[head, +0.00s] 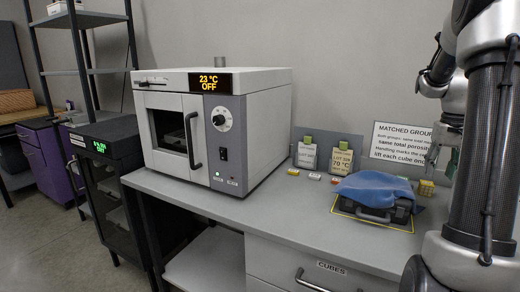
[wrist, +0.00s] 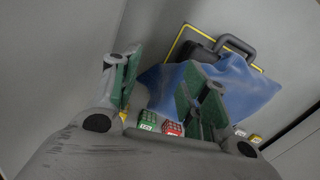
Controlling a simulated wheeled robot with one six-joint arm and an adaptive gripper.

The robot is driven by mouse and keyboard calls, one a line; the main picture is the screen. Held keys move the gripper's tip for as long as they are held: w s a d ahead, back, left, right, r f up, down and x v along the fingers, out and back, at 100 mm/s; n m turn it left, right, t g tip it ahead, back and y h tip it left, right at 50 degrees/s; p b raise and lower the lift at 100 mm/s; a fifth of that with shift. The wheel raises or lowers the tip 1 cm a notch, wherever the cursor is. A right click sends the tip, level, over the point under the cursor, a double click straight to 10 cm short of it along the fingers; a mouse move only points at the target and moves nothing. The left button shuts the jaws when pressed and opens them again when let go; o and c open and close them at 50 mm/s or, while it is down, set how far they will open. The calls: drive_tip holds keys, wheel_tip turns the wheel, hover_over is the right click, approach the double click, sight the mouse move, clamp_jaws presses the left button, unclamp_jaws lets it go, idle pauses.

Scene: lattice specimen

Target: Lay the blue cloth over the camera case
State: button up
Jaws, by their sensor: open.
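The blue cloth (head: 372,187) lies draped over the black camera case (head: 376,214) on the bench. The cloth covers the top; the case's front edge and handle show from under it. In the wrist view the cloth (wrist: 245,88) spreads rumpled, and the case handle (wrist: 238,46) sticks out past its edge. My gripper (wrist: 163,60) is open, with green-padded fingers apart. The cloth shows beyond the fingers and partly behind the right one; I cannot tell whether they touch it. In the head view the gripper is mostly hidden behind my arm.
A yellow-outlined mat (head: 345,208) lies under the case. Small labelled cubes, one red (wrist: 172,128) and one green (wrist: 148,117), sit near the case. An oven (head: 215,130) stands to the left, and a sign (head: 402,148) stands behind. The bench front is clear.

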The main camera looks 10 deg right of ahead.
drive_tip(key=s+a+r+n+t, duration=0.2)
drive_tip(key=s+a, duration=0.6)
drive_tip(key=a, duration=0.5)
drive_tip(key=s+a+r+n+t, duration=0.2)
drive_tip(key=s+a+r+n, duration=0.1)
drive_tip(key=s+a, duration=0.6)
drive_tip(key=a+r, duration=0.1)
drive_tip(key=a, duration=0.3)
drive_tip(key=shift+a+t, duration=0.3)
drive_tip(key=shift+t, duration=0.1)
